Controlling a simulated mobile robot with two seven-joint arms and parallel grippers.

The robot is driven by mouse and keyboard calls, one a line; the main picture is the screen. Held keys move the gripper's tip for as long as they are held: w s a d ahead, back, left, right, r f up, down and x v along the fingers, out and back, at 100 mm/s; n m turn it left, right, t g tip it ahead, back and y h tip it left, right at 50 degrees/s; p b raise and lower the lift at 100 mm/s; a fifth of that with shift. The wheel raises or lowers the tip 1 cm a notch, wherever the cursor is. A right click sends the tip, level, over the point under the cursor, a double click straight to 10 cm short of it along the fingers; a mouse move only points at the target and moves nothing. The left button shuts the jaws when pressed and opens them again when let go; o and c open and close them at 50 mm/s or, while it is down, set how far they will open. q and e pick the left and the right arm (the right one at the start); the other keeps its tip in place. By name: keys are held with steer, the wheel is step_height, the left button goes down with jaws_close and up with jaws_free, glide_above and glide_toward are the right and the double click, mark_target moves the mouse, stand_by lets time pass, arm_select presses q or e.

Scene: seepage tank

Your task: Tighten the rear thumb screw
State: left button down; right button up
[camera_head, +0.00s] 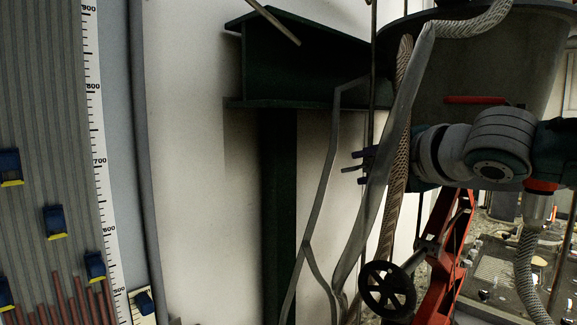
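My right gripper (358,167) reaches in from the right, in front of the grey tank and behind the clear hanging tube. Its small dark fingers point left; they are partly hidden and too small to tell open from shut. I cannot make out the rear thumb screw in this view. My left gripper is not in view.
A dark green steel beam on a post (279,200) stands in the middle. Clear tubes (383,185) and a braided hose (398,150) hang close to my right gripper. A black handwheel (388,289) and red frame (447,270) are below. A manometer scale (97,140) is at left.

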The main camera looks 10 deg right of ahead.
mark_target(355, 169)
steer(key=shift+x, duration=2.55)
jaws_close()
steer(key=shift+f, duration=0.1)
